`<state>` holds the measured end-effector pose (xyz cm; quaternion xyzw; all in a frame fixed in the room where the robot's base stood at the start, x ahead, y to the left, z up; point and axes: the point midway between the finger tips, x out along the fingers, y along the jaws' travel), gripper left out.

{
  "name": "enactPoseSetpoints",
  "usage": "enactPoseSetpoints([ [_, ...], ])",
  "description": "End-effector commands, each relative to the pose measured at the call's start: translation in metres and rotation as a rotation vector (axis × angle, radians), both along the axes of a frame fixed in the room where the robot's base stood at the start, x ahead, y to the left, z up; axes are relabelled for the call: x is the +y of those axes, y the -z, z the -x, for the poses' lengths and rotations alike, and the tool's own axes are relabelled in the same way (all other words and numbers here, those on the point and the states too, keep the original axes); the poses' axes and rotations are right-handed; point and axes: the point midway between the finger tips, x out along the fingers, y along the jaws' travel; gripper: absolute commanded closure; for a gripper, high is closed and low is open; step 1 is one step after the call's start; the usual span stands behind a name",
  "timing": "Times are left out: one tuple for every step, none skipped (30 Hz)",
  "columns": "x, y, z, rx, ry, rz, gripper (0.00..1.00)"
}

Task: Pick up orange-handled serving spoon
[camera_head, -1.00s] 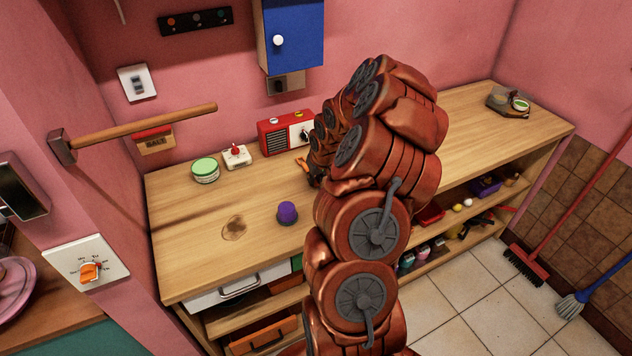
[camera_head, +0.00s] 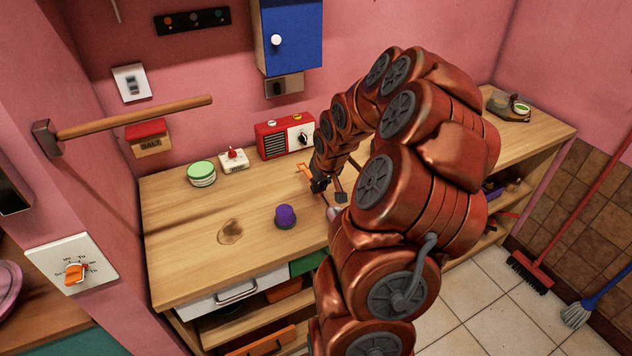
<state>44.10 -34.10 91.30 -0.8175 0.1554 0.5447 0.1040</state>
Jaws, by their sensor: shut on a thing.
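My gripper (camera_head: 319,185) is small and dark at the end of my copper-coloured arm, low over the wooden counter. It is shut on the orange-handled serving spoon, whose orange handle (camera_head: 304,171) sticks out at its upper left. A thin greyish part runs from the gripper toward the lower right, by my arm, and looks like the rest of the spoon. My arm covers much of that area. I cannot tell whether the spoon touches the counter.
On the counter (camera_head: 185,255) stand a purple-topped item (camera_head: 286,216), a green-lidded tin (camera_head: 201,173), a white timer-like box (camera_head: 234,160) and a red radio (camera_head: 284,138). A blue cabinet (camera_head: 291,38) hangs above. The counter's left front is mostly clear.

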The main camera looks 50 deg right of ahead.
Motion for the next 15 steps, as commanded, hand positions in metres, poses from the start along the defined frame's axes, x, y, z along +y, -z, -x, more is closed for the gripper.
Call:
enactPoseSetpoints([
  [0.005, 0.002, 0.008, 0.0, 0.0, 0.001, 1.0],
  [0.008, 0.002, 0.013, 0.001, -0.001, 0.001, 1.0],
  [0.012, 0.002, 0.019, 0.002, 0.0, 0.0, 1.0],
  [0.014, 0.0, 0.022, 0.001, 0.001, 0.002, 1.0],
  [0.017, -0.001, 0.026, -0.001, 0.001, 0.002, 1.0],
  [0.02, -0.002, 0.031, -0.001, 0.001, 0.002, 1.0],
  [0.022, -0.001, 0.035, 0.0, 0.002, 0.002, 1.0],
  [0.025, -0.001, 0.039, 0.0, 0.001, 0.001, 1.0],
  [0.029, -0.002, 0.044, 0.001, 0.0, 0.0, 1.0],
  [0.032, -0.003, 0.048, 0.001, 0.0, 0.0, 1.0],
  [0.034, -0.003, 0.051, 0.0, 0.001, 0.0, 1.0],
  [0.036, -0.004, 0.055, -0.001, 0.0, 0.001, 1.0],
  [0.038, -0.005, 0.058, 0.0, 0.001, 0.002, 1.0],
  [0.04, -0.005, 0.061, 0.001, 0.001, 0.002, 1.0],
  [0.042, -0.005, 0.064, 0.001, 0.002, 0.001, 1.0],
])
